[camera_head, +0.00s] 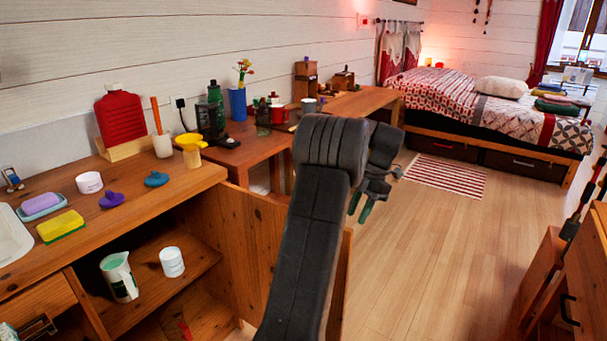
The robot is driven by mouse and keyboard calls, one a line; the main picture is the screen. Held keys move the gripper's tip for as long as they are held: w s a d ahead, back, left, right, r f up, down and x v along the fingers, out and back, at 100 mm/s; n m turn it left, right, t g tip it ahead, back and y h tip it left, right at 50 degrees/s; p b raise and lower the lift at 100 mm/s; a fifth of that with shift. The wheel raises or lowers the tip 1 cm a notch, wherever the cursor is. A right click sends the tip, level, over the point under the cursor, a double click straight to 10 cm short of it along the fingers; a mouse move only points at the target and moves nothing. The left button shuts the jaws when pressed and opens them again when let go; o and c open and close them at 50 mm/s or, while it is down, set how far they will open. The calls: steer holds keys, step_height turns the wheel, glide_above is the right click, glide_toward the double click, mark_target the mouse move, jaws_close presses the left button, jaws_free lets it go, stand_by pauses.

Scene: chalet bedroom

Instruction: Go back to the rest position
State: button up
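My arm rises from the bottom middle of the head view and bends at a dark grey joint. My gripper (361,207) hangs beyond it on the right side, over open floor, with its fingertips pointing down. It is partly hidden behind my own arm, and I cannot tell how far its fingers are apart. I see nothing clearly held in it. It is apart from the counter (165,195) and the cabinet door (245,235) on the left.
The cabinet door stands open close to my arm. A white jug (119,277) and a white jar (172,262) stand on the shelf inside. A wooden cabinet (580,265) stands at the right edge. Free floor (440,240) stretches to the striped rug (445,176) and bed (470,105).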

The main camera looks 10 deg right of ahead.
steer(key=b+x, duration=0.3)
steer(key=x, duration=1)
steer(key=shift+s+a, duration=0.2)
steer(key=shift+s, duration=0.15)
steer(key=shift+w+r, duration=0.1)
steer(key=shift+w, duration=0.05)
